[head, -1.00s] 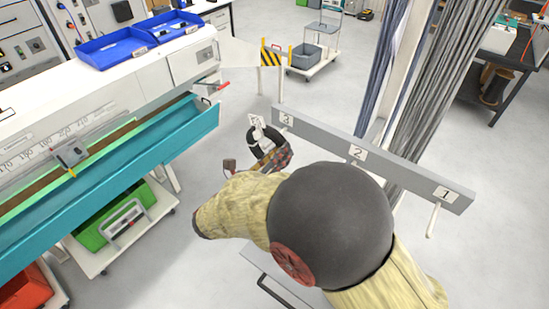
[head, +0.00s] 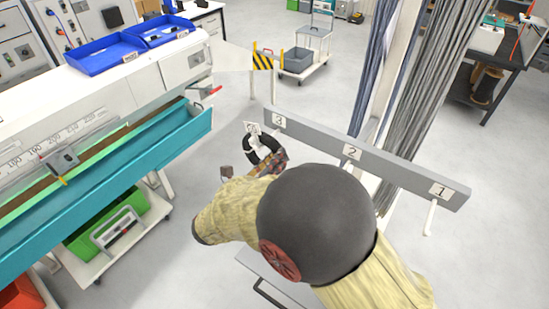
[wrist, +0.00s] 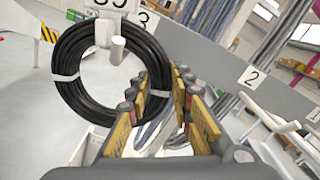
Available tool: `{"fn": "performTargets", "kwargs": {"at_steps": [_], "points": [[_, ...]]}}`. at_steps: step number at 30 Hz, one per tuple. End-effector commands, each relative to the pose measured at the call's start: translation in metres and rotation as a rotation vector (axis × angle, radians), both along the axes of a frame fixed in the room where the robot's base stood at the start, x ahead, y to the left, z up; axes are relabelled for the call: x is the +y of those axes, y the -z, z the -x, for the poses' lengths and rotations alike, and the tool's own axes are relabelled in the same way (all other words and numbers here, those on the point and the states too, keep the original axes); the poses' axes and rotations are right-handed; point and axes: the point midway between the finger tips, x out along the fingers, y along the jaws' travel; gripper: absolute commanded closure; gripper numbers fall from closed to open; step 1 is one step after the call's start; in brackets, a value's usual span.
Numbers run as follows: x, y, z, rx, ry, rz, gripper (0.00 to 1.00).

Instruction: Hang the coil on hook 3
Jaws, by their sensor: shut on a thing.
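The black cable coil (wrist: 66,92), bound with white ties, is in my gripper (wrist: 155,95), whose padded fingers are shut on its right side in the wrist view. The coil hangs upright, with a white tag (wrist: 108,4) at its top. In the head view the coil (head: 254,143) is just left of and below the number 3 label (head: 279,121), partly hidden by my gripper (head: 268,163). The 3 label (wrist: 146,18) also shows in the wrist view. A rounded white peg end (wrist: 118,46) overlaps the coil's top inner edge; I cannot tell whether it passes through the ring.
The grey rail (head: 400,172) carries labels 2 (head: 352,152) and 1 (head: 440,190), with a bare white hook (head: 430,217) under 1. Hanging cables (head: 405,100) stand behind it. A teal-edged bench (head: 130,185) is at the left. Floor between is clear.

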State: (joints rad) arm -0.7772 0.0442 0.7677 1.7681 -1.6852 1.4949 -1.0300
Motion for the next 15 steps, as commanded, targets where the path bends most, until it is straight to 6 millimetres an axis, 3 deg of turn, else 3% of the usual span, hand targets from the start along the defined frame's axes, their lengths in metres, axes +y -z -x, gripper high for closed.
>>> {"fn": "performTargets", "kwargs": {"at_steps": [12, 15], "points": [[0.0001, -0.0004, -0.0001, 0.000, 0.000, 0.000, 0.57], [0.0001, -0.0002, 0.0001, 0.000, 0.000, 0.000, 0.57]]}}
